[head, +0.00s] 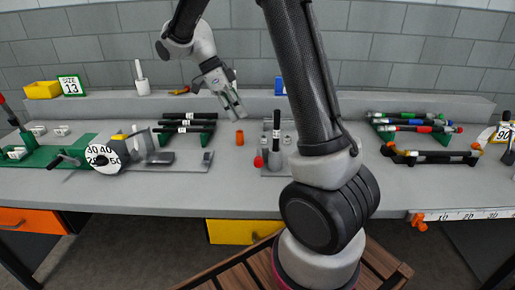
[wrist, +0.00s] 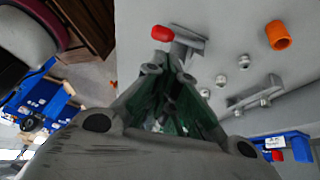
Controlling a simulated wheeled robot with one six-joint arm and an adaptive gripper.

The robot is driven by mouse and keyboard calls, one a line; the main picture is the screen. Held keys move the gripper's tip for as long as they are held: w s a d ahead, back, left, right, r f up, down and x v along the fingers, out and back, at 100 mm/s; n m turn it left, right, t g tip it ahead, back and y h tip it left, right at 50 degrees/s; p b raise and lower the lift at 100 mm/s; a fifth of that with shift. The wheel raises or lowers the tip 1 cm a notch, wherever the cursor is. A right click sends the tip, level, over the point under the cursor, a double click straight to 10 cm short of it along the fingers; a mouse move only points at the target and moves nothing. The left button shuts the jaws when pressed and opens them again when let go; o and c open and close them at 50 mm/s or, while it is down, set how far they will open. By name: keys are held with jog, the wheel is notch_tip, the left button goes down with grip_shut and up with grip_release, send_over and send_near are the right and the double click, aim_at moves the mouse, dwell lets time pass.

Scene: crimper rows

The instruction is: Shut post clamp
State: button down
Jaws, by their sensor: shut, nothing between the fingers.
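The post clamp's grey base (head: 272,170) sits at the middle of the bench. A red knob (head: 258,161) shows at its left side, and a dark upright post (head: 276,122) with a white band stands by it. My gripper (head: 234,112) is shut and empty, raised above the bench to the left of and behind the post. In the wrist view a red-capped part (wrist: 165,34) lies just beyond my fingertips (wrist: 170,62), beside a grey bracket (wrist: 190,42). I cannot tell whether the fingers touch it. My arm hides the area right of the clamp.
An orange ring (head: 239,137) stands on the bench left of the post. Racks of dark rods (head: 187,127) and coloured rods (head: 414,125) stand at left and right. A numbered dial (head: 104,157) is at the left. The front bench strip is mostly clear.

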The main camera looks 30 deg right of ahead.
aim_at(257, 157)
jog(key=x, duration=1.3)
jog(key=shift+s+d+f, duration=0.15)
jog(key=shift+f, duration=0.2)
